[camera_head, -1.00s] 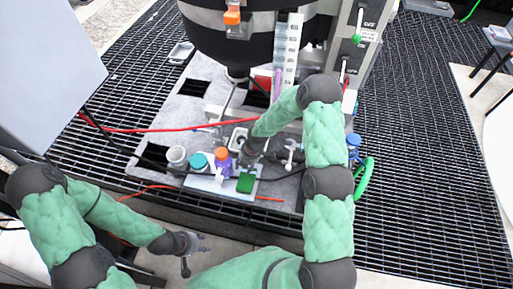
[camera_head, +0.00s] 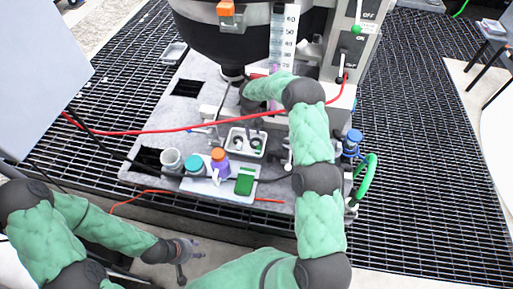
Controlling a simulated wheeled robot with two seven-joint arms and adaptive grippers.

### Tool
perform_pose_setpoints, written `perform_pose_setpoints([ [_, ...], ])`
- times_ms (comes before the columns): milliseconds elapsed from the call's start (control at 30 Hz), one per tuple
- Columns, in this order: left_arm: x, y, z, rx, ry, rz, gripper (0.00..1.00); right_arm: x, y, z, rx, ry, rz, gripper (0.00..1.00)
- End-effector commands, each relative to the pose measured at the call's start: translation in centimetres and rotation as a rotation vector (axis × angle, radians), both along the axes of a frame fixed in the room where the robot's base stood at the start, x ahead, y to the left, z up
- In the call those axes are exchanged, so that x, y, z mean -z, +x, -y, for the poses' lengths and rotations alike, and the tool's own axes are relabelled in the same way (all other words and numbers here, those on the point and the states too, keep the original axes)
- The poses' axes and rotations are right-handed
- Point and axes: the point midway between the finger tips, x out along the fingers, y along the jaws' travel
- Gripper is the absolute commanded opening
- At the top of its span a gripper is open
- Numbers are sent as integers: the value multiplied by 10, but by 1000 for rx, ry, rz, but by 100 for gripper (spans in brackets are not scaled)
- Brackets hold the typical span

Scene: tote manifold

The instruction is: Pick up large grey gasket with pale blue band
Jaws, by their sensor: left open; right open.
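A small white tray (camera_head: 232,149) sits on the grey board near its front. Small dark round parts lie in it; they are too small for me to tell which is the large grey gasket or to see a pale blue band. My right gripper (camera_head: 252,130) is above the tray's back edge, pointing down, open, and partly hidden by its own wrist. I see nothing held in it. My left gripper (camera_head: 196,249) is open and empty at the lower left, in front of the board and well away from the tray.
A white cup (camera_head: 172,161), a teal-capped jar (camera_head: 195,166), an orange-capped purple bottle (camera_head: 220,160) and a green block (camera_head: 244,182) stand left and front of the tray. A red hose (camera_head: 150,131) crosses behind. A large dark vessel (camera_head: 245,40) overhangs the back.

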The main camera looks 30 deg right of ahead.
Motion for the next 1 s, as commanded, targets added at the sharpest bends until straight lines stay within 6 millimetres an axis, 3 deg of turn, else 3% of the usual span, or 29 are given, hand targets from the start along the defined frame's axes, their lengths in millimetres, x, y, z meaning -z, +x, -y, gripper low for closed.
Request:
perform_pose_setpoints([
  [100, 7, 0, 0, 0, 0, 0, 43, 22, 0, -1, 1, 1, -3, 45],
  [333, 13, 0, 0, 0, 0, 0, 43, 41, 1, -1, 3, 1, 0, 45],
  [600, 28, 0, 0, 0, 0, 0, 43, 77, 4, -4, 4, 1, 0, 45],
  [933, 28, 0, 0, 0, 0, 0, 43, 83, 4, -4, 3, 1, 1, 45],
  [967, 28, 0, 0, 0, 0, 0, 43, 83, 4, -4, 3, 1, 1, 42],
  [1000, 28, 0, 0, 0, 0, 0, 43, 83, 4, -4, 3, 1, 1, 31],
])
